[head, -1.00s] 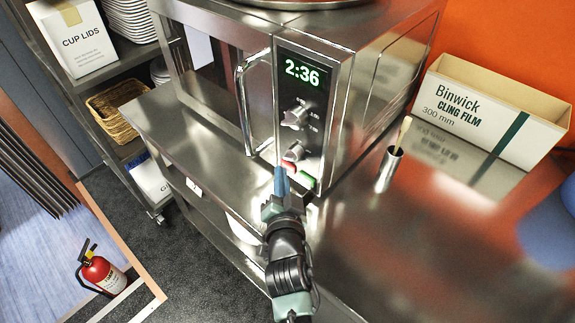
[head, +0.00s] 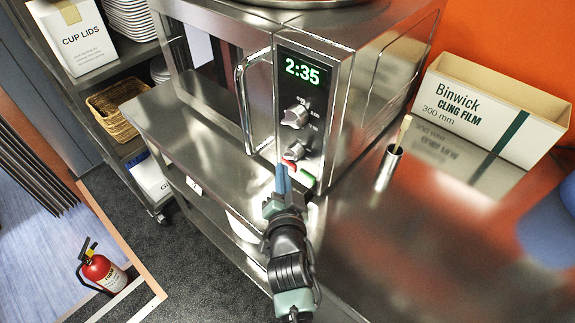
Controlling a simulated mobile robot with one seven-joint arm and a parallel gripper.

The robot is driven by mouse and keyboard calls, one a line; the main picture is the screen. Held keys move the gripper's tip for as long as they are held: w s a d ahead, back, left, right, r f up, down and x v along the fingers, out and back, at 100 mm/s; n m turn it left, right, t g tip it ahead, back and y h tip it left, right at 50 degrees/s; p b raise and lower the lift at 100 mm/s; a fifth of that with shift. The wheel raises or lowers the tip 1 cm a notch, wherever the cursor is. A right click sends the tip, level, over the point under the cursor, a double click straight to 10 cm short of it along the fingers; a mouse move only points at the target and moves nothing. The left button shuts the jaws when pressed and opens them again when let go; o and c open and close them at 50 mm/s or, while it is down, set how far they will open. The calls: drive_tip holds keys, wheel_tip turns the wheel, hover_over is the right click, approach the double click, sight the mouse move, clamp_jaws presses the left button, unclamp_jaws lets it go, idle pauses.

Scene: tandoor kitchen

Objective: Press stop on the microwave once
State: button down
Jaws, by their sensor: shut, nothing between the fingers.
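The microwave (head: 375,100) is a steel box on the counter, with a vertical door handle (head: 247,102) and a dark control panel. Its green display (head: 302,71) reads 2:35. Two knobs show below it, an upper one (head: 295,116) and a lower one (head: 294,149). A red button (head: 290,163) and a green button (head: 308,180) sit at the panel's bottom. My gripper (head: 282,168) is shut and empty, with its blue fingertips at the red button, partly in front of it. I cannot tell whether the tips touch it.
A metal cup (head: 388,170) with a brush-like stick and a cling film box (head: 490,112) stand on the counter to the right. Shelves with a cup lids box (head: 78,42) and a basket (head: 112,108) are at left. A fire extinguisher (head: 101,270) stands lower left.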

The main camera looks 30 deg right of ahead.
drive_tip(key=shift+s+a+b, duration=0.2)
drive_tip(key=shift+a+b, duration=0.35)
drive_tip(key=shift+a, duration=0.05)
drive_tip(key=shift+f, duration=0.1)
drive_tip(key=shift+s+a+f+b, duration=0.15)
drive_tip(key=shift+a+b, duration=0.2)
drive_tip(key=shift+b, duration=0.25)
drive_tip(key=a+b, duration=0.1)
drive_tip(key=s+a+b, duration=0.1)
drive_tip(key=a+b, duration=0.1)
drive_tip(key=shift+s+a+r, duration=0.2)
drive_tip(key=shift+a, duration=0.3)
drive_tip(key=shift+r, duration=0.15)
